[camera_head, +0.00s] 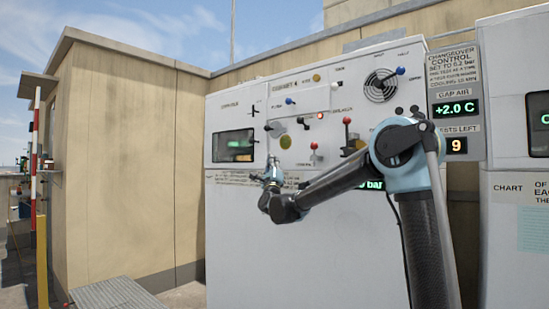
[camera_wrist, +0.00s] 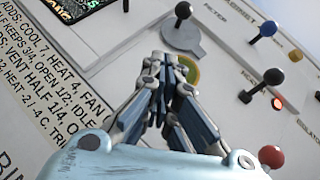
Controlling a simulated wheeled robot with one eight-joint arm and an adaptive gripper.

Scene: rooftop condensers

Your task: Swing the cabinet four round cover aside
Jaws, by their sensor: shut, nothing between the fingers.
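Cabinet four (camera_head: 290,230) is a white cabinet with a panel of knobs and levers. A round grey disc (camera_wrist: 186,36) with a dark knob sits on its panel; it also shows in the head view (camera_head: 276,131). I cannot tell for sure that it is the round cover. Close beside it is a yellow-green round fitting (camera_wrist: 192,70), also in the head view (camera_head: 285,142). My gripper (camera_wrist: 168,56) is shut and empty, its fingertips in front of the fitting and hiding part of it. In the head view my gripper (camera_head: 272,170) is just below the disc; contact cannot be told.
A red-knobbed lever (camera_head: 314,147), a tall red-topped lever (camera_head: 347,122), blue knobs and a round fan grille (camera_head: 381,85) crowd the panel. A display window (camera_head: 234,146) is at left. The printed label strip (camera_wrist: 40,100) is flat. Another cabinet (camera_head: 512,200) stands right.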

